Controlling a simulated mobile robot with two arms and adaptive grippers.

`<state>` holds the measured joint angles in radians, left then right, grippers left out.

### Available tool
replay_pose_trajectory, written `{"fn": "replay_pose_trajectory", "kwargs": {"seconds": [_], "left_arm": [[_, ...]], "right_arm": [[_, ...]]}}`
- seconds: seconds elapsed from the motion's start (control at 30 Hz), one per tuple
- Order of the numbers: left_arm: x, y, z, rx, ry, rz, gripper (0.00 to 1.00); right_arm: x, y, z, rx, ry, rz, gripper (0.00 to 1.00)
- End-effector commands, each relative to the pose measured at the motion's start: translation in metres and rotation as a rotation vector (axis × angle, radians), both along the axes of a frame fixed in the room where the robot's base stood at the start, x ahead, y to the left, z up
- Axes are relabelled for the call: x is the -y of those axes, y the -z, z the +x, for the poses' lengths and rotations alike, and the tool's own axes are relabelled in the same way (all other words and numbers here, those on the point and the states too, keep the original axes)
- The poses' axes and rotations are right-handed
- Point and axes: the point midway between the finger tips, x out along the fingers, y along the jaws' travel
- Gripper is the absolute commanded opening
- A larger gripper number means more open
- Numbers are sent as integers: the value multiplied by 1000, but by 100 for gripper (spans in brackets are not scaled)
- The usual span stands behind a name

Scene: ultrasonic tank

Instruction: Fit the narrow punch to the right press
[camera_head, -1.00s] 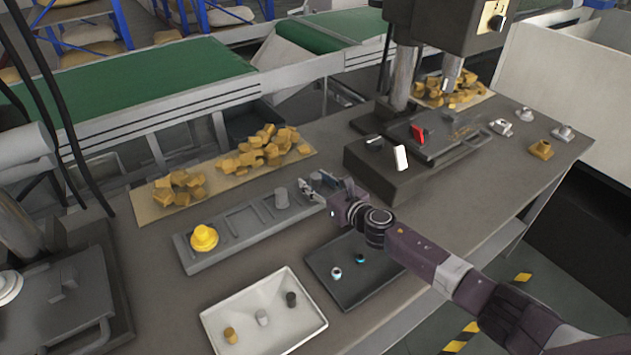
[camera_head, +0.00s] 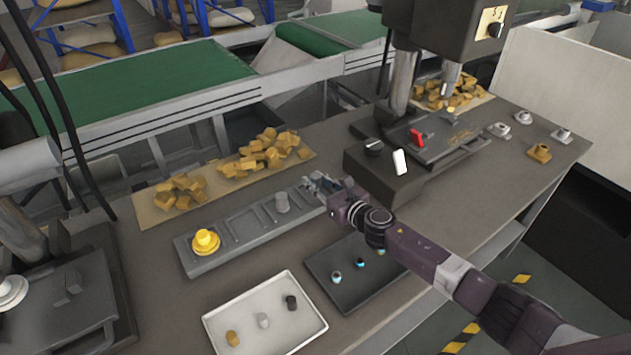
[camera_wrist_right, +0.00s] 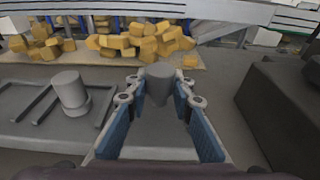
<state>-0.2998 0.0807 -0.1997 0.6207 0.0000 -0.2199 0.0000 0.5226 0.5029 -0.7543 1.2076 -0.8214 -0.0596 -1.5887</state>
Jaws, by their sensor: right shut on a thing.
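My right gripper (camera_head: 320,186) is at the right end of the grey rack (camera_head: 190,266). In the right wrist view its fingers (camera_wrist_right: 160,105) are shut on a grey punch with a tapered end, the narrow punch (camera_wrist_right: 158,82). The fingers hide this punch in the head view. A wider grey punch (camera_head: 282,202) stands in the rack just left of it, also in the right wrist view (camera_wrist_right: 72,92). A yellow punch (camera_head: 205,241) stands at the rack's left end. The right press (camera_head: 445,28) is at the back right, its ram (camera_head: 451,78) above the bed. My left gripper is not visible.
A white tray (camera_head: 222,318) and a dark tray (camera_head: 340,300), each with small pieces, lie in front. Yellow blocks (camera_head: 265,152) lie behind the rack. The press's dark control box (camera_head: 372,168) stands right of my gripper. Several fittings (camera_head: 540,153) lie at the far right.

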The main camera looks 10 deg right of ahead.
Motion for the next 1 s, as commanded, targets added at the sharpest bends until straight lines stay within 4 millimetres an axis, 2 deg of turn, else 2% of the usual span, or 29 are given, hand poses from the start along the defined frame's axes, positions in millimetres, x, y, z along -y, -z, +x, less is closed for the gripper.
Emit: {"fn": "replay_pose_trajectory", "kwargs": {"seconds": [0.03,0.2,0.57,1.0], "left_arm": [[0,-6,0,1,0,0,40],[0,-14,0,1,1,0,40],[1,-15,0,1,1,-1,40],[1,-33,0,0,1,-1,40]], "right_arm": [[0,-8,0,2,0,0,0],[0,-16,0,2,0,1,0],[1,-15,-2,1,0,0,0],[18,-25,-48,0,-1,-1,0]]}}
